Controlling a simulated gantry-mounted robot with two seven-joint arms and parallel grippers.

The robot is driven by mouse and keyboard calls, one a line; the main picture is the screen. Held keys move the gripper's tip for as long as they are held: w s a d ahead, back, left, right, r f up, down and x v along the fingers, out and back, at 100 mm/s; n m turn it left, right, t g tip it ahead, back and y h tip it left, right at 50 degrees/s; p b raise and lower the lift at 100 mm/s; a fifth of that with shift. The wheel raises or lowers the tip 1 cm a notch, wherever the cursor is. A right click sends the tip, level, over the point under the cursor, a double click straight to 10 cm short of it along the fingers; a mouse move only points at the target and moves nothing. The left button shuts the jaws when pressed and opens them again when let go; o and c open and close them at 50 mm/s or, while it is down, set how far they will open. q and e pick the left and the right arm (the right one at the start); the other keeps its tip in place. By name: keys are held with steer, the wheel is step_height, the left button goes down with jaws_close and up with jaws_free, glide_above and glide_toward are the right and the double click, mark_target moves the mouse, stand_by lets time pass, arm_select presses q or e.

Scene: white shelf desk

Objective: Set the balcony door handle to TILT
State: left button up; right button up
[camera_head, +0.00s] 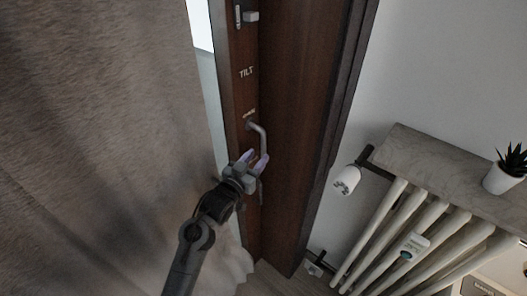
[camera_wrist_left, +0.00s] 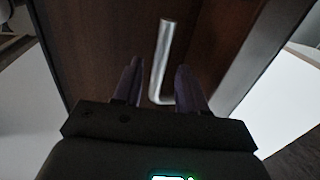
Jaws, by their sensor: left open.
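The balcony door handle (camera_head: 262,138) is a grey metal lever on the dark brown door frame (camera_head: 300,110). Its free end points down. The word TILT (camera_head: 246,72) is printed on the frame above it, with another small label just above the handle. My left gripper (camera_head: 256,160) is open at the handle's lower part, its purple fingers on either side. In the left wrist view the handle (camera_wrist_left: 162,60) runs between the two spread fingers; I cannot tell if they touch it. My right gripper is not in view.
A beige curtain (camera_head: 90,110) fills the left side, close to my left arm. A white radiator (camera_head: 425,235) with a stone sill (camera_head: 435,160) stands at right, with a potted plant (camera_head: 506,172) on the sill. A metal latch (camera_head: 246,15) is higher on the frame.

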mark_target(262, 151)
arm_select(q)
steer(key=shift+b+x, duration=0.4)
steer(key=shift+x, duration=2.15)
jaws_close()
